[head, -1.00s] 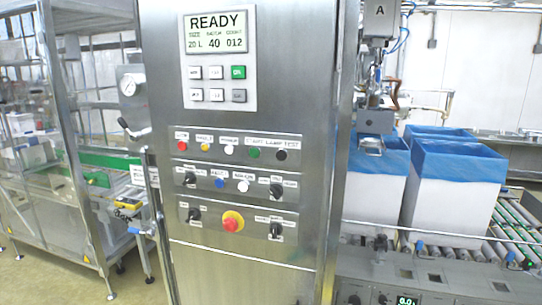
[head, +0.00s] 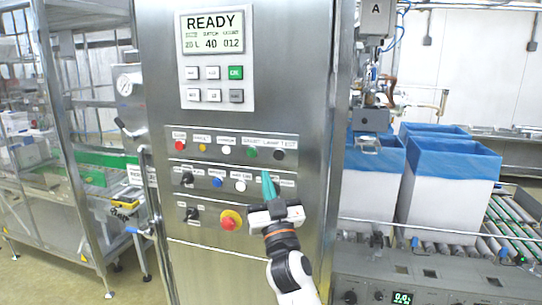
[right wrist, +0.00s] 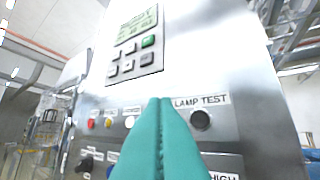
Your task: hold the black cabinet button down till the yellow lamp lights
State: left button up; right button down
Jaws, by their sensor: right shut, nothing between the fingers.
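The black button (head: 279,154) is at the right end of the cabinet's upper control row. In the right wrist view the black button (right wrist: 201,119) sits under a LAMP TEST label. The yellow lamp (head: 203,148) is in the same row, between a red and a white one; it looks dull amber, and it also shows in the right wrist view (right wrist: 108,122). My right gripper (head: 266,173) has its teal fingers shut and empty, pointing up in front of the panel. My left gripper is out of view.
A green button (head: 253,152) is just left of the black one. A second row of switches and a red stop knob (head: 231,220) lie below. The READY display (head: 213,32) is above. Blue-lined boxes (head: 450,200) stand on rollers at the right.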

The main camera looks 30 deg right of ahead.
aim_at(279, 155)
jog(key=shift+s+r, duration=0.2)
jog(key=shift+r, duration=0.25)
jog(key=shift+w+d, duration=0.1)
jog(key=shift+w+d+b, duration=0.35)
jog(key=shift+w+d, duration=1.05)
jog(key=shift+d, duration=0.25)
jog(key=shift+w+d+b, duration=0.35)
jog(key=shift+w+d, duration=1.05)
jog(key=shift+d, duration=0.2)
jog(key=shift+w+d, duration=0.25)
jog(key=shift+d, duration=0.1)
